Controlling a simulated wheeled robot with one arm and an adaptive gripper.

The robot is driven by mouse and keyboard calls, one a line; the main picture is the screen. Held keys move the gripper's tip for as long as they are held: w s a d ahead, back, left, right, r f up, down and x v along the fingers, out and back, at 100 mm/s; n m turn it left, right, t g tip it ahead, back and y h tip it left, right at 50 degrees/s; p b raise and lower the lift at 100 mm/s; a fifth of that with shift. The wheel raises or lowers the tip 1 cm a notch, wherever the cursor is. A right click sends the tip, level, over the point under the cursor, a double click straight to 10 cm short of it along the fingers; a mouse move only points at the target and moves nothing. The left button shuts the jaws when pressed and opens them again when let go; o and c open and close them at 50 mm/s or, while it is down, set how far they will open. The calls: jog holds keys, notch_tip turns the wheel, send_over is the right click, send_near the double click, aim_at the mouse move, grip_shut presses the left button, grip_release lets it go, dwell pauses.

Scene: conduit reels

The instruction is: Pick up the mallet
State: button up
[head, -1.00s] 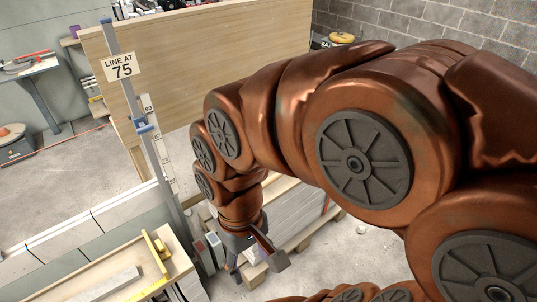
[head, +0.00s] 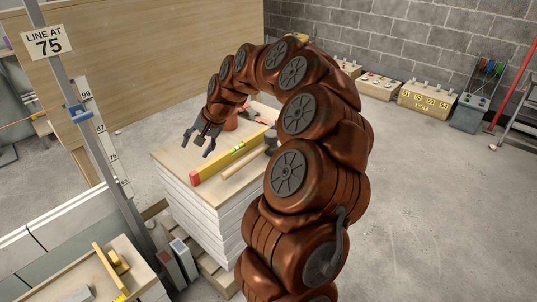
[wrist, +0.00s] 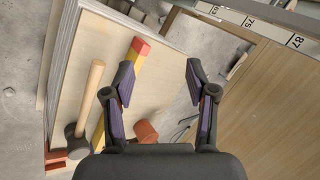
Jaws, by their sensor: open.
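The mallet, with a pale wooden handle (head: 243,161) and a dark head (head: 271,138), lies on a stack of boards (head: 207,196). In the wrist view its handle (wrist: 91,90) is left of my gripper (wrist: 158,85), with the dark head (wrist: 77,136) at the lower left. In the head view my gripper (head: 197,146) is above the stack's left side, apart from the mallet. Its two fingers are spread, with nothing between them. A yellow level with a red end (head: 225,162) lies beside the mallet handle, between it and my gripper.
An orange-brown rounded object (wrist: 146,132) sits near my fingers in the wrist view. A marked post with a "LINE AT 75" sign (head: 48,44) stands at the left, before a wooden panel (head: 150,60). Open concrete floor (head: 430,200) lies to the right.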

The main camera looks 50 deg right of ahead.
jog(key=d+f+m+t+h+b, duration=0.1)
jog(key=d+f+m+b, duration=0.15)
jog(key=d+f, duration=0.65)
jog(key=m+h+b, duration=0.2)
jog(key=m, duration=0.2)
send_near(250, 157)
jog(key=x, duration=0.4)
jog(key=shift+s+f, duration=0.15)
jog(key=shift+f, duration=0.1)
jog(key=shift+x, duration=3.7)
jog(key=shift+r, duration=0.15)
grip_shut()
